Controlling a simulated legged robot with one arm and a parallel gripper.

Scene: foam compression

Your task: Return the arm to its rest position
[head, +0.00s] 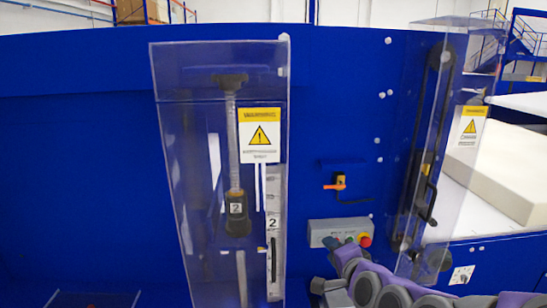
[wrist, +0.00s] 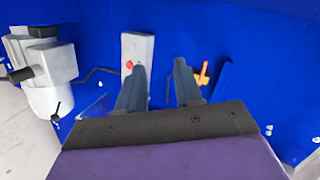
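My purple and grey arm (head: 390,287) reaches in from the lower right of the head view, just below a grey control box (head: 340,231) on the blue machine. In the wrist view my gripper (wrist: 160,66) has its two dark fingers spread apart, with only the blue panel seen between them. The grey control box with a red button (wrist: 137,48) shows behind the left finger. An orange switch handle (wrist: 202,75) shows just right of the right finger. I cannot tell how far the fingertips are from the panel.
A clear guard (head: 170,150) encloses a hanging tool marked 2 (head: 236,207) left of my arm. Another clear guard (head: 447,150) stands at right. A pale foam block (head: 510,170) lies on a white surface further right. A white-grey device (wrist: 48,75) is left in the wrist view.

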